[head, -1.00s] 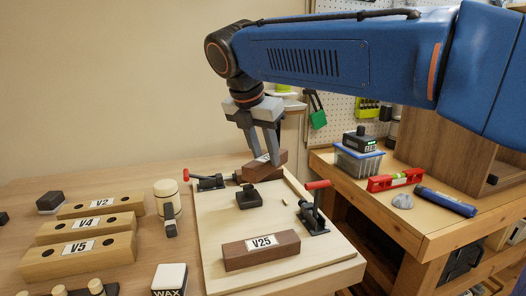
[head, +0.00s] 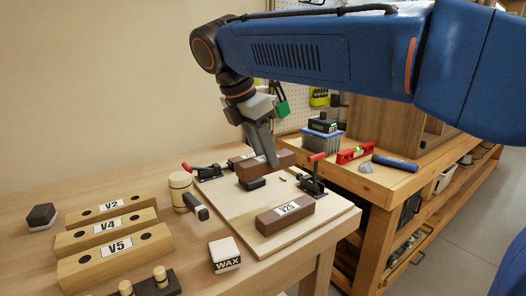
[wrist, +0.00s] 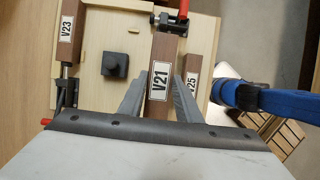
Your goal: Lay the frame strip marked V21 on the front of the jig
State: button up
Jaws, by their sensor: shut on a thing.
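The dark brown strip marked V21 (wrist: 159,85) is between the fingers of my gripper (wrist: 158,92), which is shut on it. The jig is a pale board (head: 225,205). Strip V25 (head: 285,213) lies along its near side and shows partly hidden at right in the wrist view (wrist: 193,85). Strip V23 (wrist: 68,35) lies along the far side, mostly hidden in the head view. V21 runs roughly parallel to both.
Red-handled clamps stand at the jig's left (head: 207,172) and right (head: 314,182); a black block (wrist: 115,65) sits mid-board. Left are pale strips V2 (head: 112,208), V4 (head: 108,230) and V5 (head: 115,252), a mallet (head: 184,190) and a WAX block (head: 224,256).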

aim_at(252, 162)
jog(key=shift+f, duration=3)
jog(key=shift+f, duration=1.95)
dwell(1.2)
jog(key=o, duration=1.4)
jog(key=shift+c, duration=0.2)
jog(key=shift+v, duration=3.5)
